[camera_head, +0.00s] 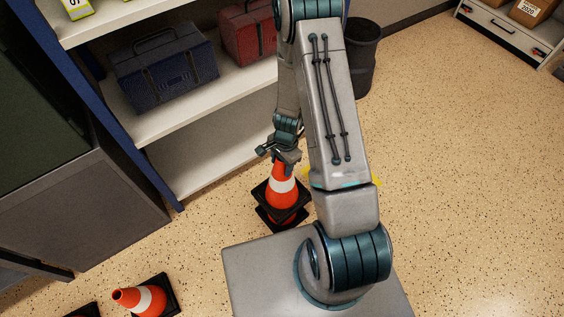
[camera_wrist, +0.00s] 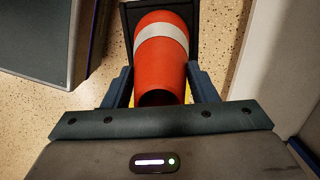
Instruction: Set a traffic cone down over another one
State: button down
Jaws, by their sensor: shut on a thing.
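My gripper (camera_head: 284,158) is shut on the top of an orange traffic cone (camera_head: 283,183) with a white band and a black square base. In the wrist view the held cone (camera_wrist: 162,60) sits between both fingers (camera_wrist: 162,88), its open tip towards the camera. In the head view a second black base (camera_head: 286,222) shows just under the held cone's base. The body of that lower cone is hidden by the upper one. I cannot tell whether the two cones touch or a small gap is left.
Another orange cone (camera_head: 150,299) points left on the floor at the lower left, with part of a black base (camera_head: 86,311) beside it. A shelf (camera_head: 215,128) with a blue toolbox (camera_head: 165,75) and a red one (camera_head: 247,36) stands close left. A dark bin (camera_head: 364,60) stands behind my arm. The right floor is clear.

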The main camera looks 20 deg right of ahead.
jog(key=shift+f+b, duration=5.05)
jog(key=shift+f, duration=1.3)
jog(key=shift+c, duration=2.4)
grip_release()
notch_tip(320, 180, up, 14)
jog(key=d+p, duration=0.1)
jog(key=p, duration=0.4)
jog(key=shift+w+d+f, duration=0.15)
jog(key=shift+w+d, duration=0.15)
jog(key=shift+w, duration=0.05)
